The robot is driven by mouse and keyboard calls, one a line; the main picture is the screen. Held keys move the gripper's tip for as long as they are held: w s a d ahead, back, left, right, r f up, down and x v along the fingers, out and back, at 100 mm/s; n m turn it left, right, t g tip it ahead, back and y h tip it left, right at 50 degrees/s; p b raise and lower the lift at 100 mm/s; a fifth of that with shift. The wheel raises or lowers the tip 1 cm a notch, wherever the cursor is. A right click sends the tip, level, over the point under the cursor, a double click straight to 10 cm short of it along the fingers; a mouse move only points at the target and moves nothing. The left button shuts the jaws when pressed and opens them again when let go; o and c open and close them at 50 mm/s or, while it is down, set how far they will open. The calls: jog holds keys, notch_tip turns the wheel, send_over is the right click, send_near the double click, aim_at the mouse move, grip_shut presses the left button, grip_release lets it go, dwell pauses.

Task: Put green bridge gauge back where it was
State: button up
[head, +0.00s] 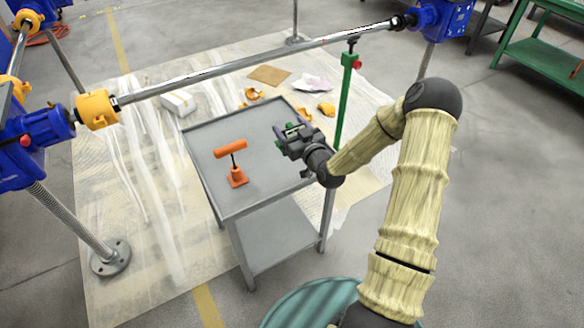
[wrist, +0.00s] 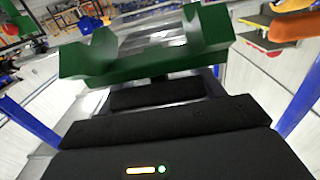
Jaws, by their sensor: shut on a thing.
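The green bridge gauge (wrist: 148,62) is a dark green block with two raised ends and a low middle. It fills the upper part of the wrist view, right in front of the black jaws. My gripper (head: 292,137) is shut on it, above the right side of the grey cart's top (head: 262,185). In the head view only small green parts of the gauge show between the dark jaws. Whether its underside touches anything cannot be told.
An orange T-shaped tool (head: 232,150) on an orange base stands on the cart, left of my gripper. A green post (head: 346,95) stands behind the cart under a long steel shaft (head: 250,62). Yellow-orange parts (head: 326,109) and a white block (head: 178,102) lie on the floor sheet.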

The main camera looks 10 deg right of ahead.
jog(key=shift+s, duration=0.1)
notch_tip(320, 180, down, 6)
jog(key=shift+d+r, duration=0.1)
dwell(0.4)
jog(key=shift+f, duration=0.4)
notch_tip(320, 180, down, 3)
jog(key=shift+f, duration=0.1)
jog(key=shift+f+b, duration=0.15)
jog(key=shift+b, duration=0.2)
